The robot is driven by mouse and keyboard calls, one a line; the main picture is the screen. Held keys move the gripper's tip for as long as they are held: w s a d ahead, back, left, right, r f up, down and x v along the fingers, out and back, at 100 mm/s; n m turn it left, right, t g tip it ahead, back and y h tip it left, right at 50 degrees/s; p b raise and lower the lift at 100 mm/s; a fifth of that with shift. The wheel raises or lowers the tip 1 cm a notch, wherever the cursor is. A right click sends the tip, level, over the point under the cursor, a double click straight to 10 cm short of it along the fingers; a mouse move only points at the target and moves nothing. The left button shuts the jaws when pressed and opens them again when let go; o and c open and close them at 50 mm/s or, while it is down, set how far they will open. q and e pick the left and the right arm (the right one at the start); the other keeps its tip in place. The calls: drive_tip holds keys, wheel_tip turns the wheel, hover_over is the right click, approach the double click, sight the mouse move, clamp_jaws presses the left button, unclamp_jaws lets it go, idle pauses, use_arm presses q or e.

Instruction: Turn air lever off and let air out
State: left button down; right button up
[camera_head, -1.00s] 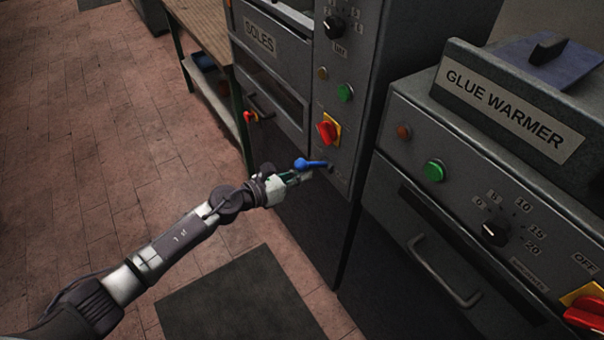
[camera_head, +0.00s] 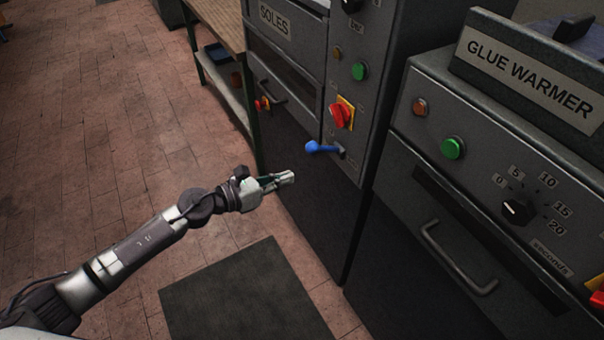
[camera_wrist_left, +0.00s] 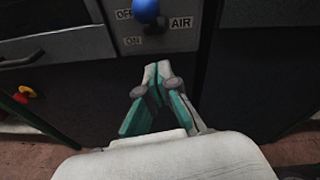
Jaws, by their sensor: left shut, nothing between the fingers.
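The blue air lever (camera_head: 322,148) sticks out from the lower part of the grey machine panel, pointing left in the head view. In the left wrist view the lever's blue knob (camera_wrist_left: 146,10) shows at the top edge, in front of a plate (camera_wrist_left: 180,22) marked OFF, ON and AIR. The knob hides part of the plate. My left gripper (camera_head: 288,178) is shut and empty, below and to the left of the lever and apart from it. Its closed fingers (camera_wrist_left: 157,72) show below the plate in the left wrist view. My right gripper is not in view.
A red knob on a yellow plate (camera_head: 342,112) and a green button (camera_head: 359,71) sit above the lever. The glue warmer (camera_head: 520,68) with its handle (camera_head: 455,262) stands at the right. A workbench (camera_head: 222,30) stands behind. The floor at left is clear.

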use_arm(q)
drive_tip(key=v, duration=0.3)
drive_tip(key=shift+d+r, duration=0.1)
drive_tip(key=shift+r, duration=0.05)
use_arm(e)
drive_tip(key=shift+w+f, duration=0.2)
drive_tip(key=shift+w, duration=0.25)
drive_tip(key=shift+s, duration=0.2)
